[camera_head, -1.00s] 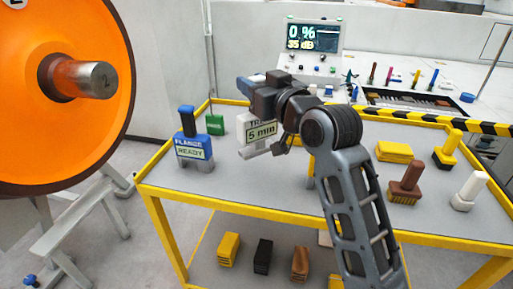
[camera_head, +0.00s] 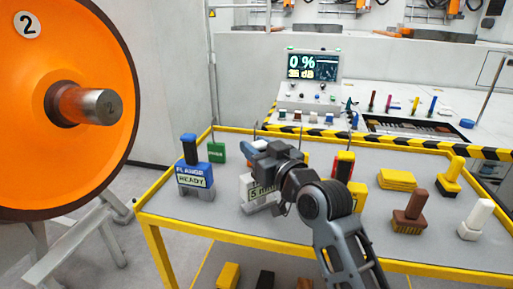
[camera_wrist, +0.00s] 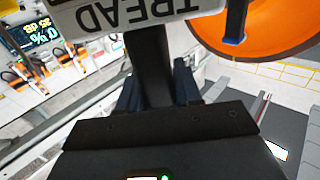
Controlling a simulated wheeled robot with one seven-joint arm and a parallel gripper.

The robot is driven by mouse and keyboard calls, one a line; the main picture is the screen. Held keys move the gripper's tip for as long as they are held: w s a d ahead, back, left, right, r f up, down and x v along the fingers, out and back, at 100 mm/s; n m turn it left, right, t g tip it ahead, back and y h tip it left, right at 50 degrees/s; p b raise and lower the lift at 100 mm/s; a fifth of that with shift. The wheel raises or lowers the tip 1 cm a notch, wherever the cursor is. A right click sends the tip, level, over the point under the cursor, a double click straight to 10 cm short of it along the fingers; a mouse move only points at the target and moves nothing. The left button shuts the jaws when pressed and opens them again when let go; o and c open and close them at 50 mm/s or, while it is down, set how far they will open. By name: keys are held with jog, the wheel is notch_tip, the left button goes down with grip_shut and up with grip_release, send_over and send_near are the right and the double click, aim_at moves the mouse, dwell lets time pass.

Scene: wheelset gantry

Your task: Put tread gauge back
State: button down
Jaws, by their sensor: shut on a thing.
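The tread gauge (camera_head: 257,197) is a white block with a "5 mm" label, partly hidden behind my wrist in the head view. My gripper (camera_head: 256,158) is shut on its upper part. The gauge is upright at the grey top of the yellow cart; I cannot tell whether it touches the surface. In the wrist view, the white "TREAD" label (camera_wrist: 135,14) is at the top, and a dark handle (camera_wrist: 152,75) runs between the fingers of my gripper (camera_wrist: 157,90).
A small green block (camera_head: 216,152) stands behind. A red, yellow and black tool (camera_head: 343,166), a yellow block stack (camera_head: 397,180) and several brushes, one brown (camera_head: 409,215), stand to the right. The orange wheel (camera_head: 60,165) is at the left. A striped barrier (camera_head: 440,150) runs behind the cart.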

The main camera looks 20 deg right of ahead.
jog(key=c, duration=0.8)
grip_release()
jog(key=shift+f, duration=0.1)
jog(key=shift+o, duration=0.2)
jog(key=s+d+b, duration=0.1)
jog(key=s+d, duration=0.1)
jog(key=s, duration=1)
jog(key=s+f+m+g+h, duration=0.1)
jog(key=s+f+h, duration=0.1)
jog(key=s+f, duration=0.6)
jog(key=s+f+m+g+h, duration=0.15)
jog(key=s+f, duration=0.35)
jog(key=s, duration=0.5)
jog(key=f+v, duration=0.2)
jog(key=v, duration=0.8)
jog(key=s+f+v, duration=0.1)
jog(key=f+v, duration=0.1)
jog(key=v, duration=0.8)
jog(key=shift+a+n+g+y, duration=0.2)
jog(key=shift+n+g+y, duration=0.15)
